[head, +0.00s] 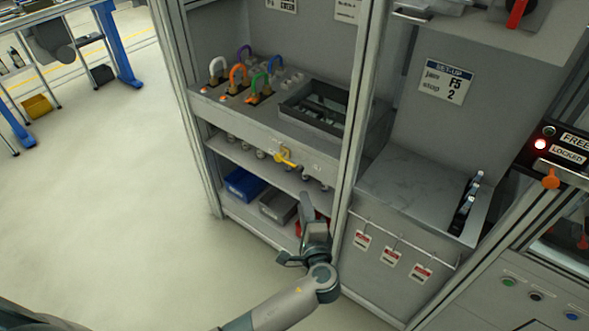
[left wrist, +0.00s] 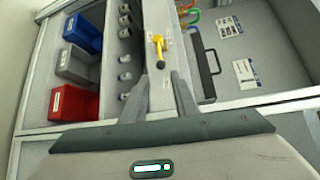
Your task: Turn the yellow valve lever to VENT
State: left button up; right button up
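The yellow valve lever (head: 287,158) sits on the front face of the grey bench panel, in the bay left of the upright post. It points right and slightly down in the head view. It also shows in the left wrist view (left wrist: 160,47), ahead of the fingers. My left gripper (head: 297,228) is open and empty, below and in front of the lever, apart from it. In the left wrist view its two fingers (left wrist: 161,80) stand apart with the lever beyond their tips. No VENT mark is readable. My right gripper is not in view.
Coloured hose loops (head: 238,74) and a dark open tray (head: 316,105) are on the bench above. Blue (head: 244,184), grey and red (left wrist: 74,103) bins sit on the shelf below. The frame post (head: 353,120) stands right of the lever.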

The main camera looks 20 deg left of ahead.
aim_at(289, 163)
pick_arm(q)
jog(key=p+x, duration=0.3)
jog(key=x, duration=1.3)
jog(key=shift+w, duration=0.35)
jog(key=shift+a+f, duration=0.1)
jog(key=shift+a, duration=0.05)
jog(key=shift+c, duration=0.3)
grip_shut()
